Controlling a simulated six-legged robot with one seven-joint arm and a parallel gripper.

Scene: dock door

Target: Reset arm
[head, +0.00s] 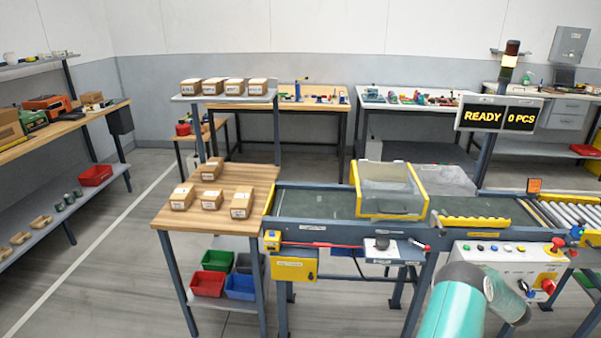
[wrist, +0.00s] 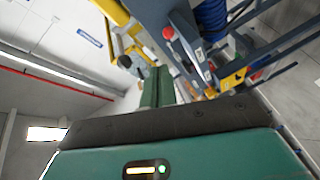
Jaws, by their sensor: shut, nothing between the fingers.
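My gripper (wrist: 158,86) shows in the wrist view. Its two green fingers lie side by side, shut, with nothing between them. They point up the picture, and the wrist view is tilted. In the head view my teal and grey arm is at the lower right, in front of the white control panel (head: 488,256). My fingertips cannot be made out there. The panel carries several coloured buttons and a red knob on a yellow plate (head: 548,282).
A conveyor (head: 315,203) with a yellow-framed clear guard (head: 390,188) runs behind the panel. A wooden table (head: 250,180) with several cartons stands left. A sign (head: 497,115) reads "READY 0 PCS". Grey floor (head: 110,270) is clear at the left.

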